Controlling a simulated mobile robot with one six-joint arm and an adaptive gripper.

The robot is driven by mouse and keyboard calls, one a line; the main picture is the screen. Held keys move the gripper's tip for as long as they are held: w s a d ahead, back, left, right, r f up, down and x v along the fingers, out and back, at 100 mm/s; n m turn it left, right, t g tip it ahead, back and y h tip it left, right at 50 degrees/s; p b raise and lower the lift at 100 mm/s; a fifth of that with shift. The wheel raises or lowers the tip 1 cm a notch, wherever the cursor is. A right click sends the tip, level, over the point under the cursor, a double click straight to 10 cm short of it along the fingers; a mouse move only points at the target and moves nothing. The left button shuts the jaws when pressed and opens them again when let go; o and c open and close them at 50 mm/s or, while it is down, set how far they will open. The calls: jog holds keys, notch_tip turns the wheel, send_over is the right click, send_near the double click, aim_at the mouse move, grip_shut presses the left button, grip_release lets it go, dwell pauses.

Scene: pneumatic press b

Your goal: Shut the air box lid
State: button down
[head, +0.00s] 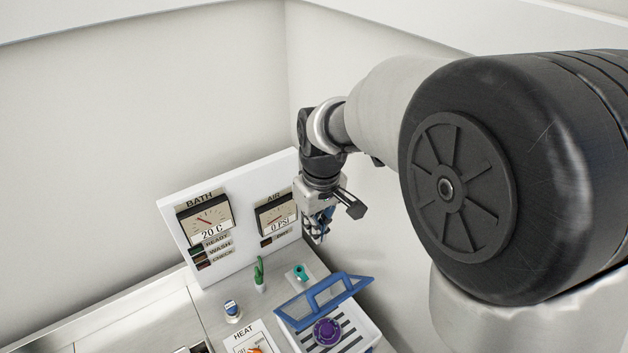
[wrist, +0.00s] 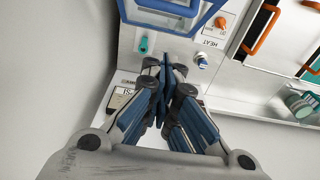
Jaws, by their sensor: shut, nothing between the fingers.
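The air box (head: 373,335) is a white box with a dark-striped floor at the bottom of the head view. A purple round part (head: 327,331) sits inside it. Its lid (head: 322,299), a blue frame with mesh panels, stands open, tilted up along the box's far side. The blue lid frame (wrist: 165,9) also shows at the top of the wrist view. My gripper (head: 317,238) is above and beyond the lid, in front of the panel's right end, apart from the lid. In the wrist view its blue-padded fingers (wrist: 166,74) are closed together and empty.
A white panel (head: 236,262) with BATH and AIR gauges stands behind; AIR reads 0 PSI. A teal valve (head: 301,272), a green toggle (head: 260,274) and a blue-and-white knob (head: 232,311) stand near the lid. The HEAT plate (head: 243,334) lies left of the box.

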jog(key=b, duration=0.2)
send_over(316, 288)
jog(key=w, duration=0.5)
notch_tip(316, 288, down, 9)
jog(key=f, duration=0.1)
jog(key=s+f, duration=0.1)
jog(key=d+f, duration=0.1)
jog(key=f, duration=0.1)
jog(key=shift+s, duration=0.35)
jog(key=shift+f, duration=0.1)
